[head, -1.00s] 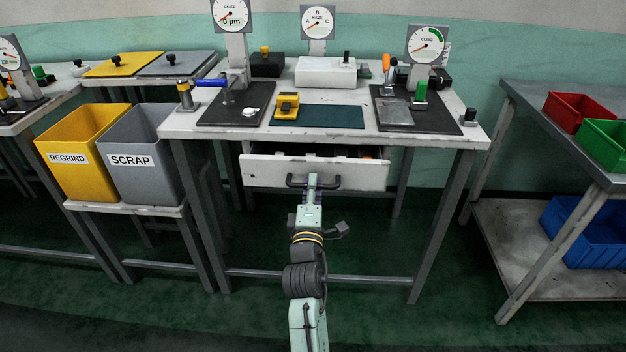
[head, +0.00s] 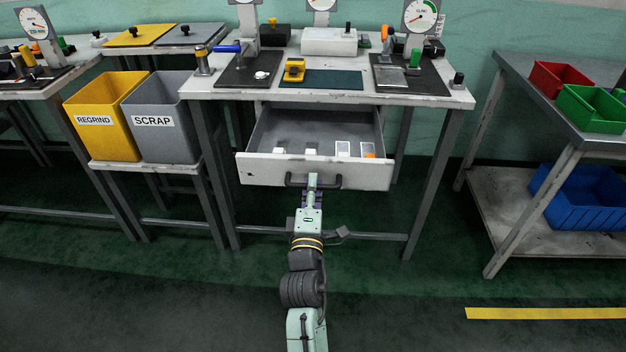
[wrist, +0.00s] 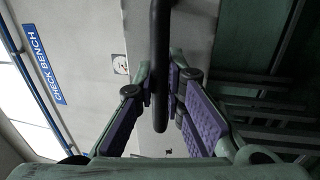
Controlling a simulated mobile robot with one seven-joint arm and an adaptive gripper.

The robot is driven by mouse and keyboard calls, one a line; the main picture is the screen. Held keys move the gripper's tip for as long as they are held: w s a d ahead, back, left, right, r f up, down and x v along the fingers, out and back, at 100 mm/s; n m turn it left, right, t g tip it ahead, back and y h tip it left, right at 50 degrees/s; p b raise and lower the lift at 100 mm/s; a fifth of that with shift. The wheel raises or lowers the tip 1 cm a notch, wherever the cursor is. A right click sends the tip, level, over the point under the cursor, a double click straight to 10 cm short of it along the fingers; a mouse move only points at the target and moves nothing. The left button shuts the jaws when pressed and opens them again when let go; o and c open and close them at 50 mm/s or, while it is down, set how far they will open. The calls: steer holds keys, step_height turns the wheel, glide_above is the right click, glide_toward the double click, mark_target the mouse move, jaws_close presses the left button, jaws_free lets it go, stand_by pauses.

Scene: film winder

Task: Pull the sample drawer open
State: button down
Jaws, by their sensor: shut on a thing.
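The sample drawer (head: 262,172) is a white drawer under the middle bench, and it stands well out from the bench. Its grey inside shows, with several small white items and an orange one along its front. Its dark bar handle (head: 328,183) is on the front face; in the wrist view the handle (wrist: 160,60) runs between my purple finger pads. My gripper (head: 312,182) is shut on the handle; it also shows in the wrist view (wrist: 163,92). The back of the drawer is hidden under the bench top.
The bench top (head: 440,98) carries gauges and fixtures. Yellow (head: 100,125) and grey (head: 165,125) bins stand to the left. A side table (head: 525,85) with red, green and blue bins stands to the right. The floor in front is clear.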

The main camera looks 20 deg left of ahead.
steer(key=shift+s, duration=0.25)
steer(key=c, duration=1.7)
jaws_free()
steer(key=shift+o, duration=0.2)
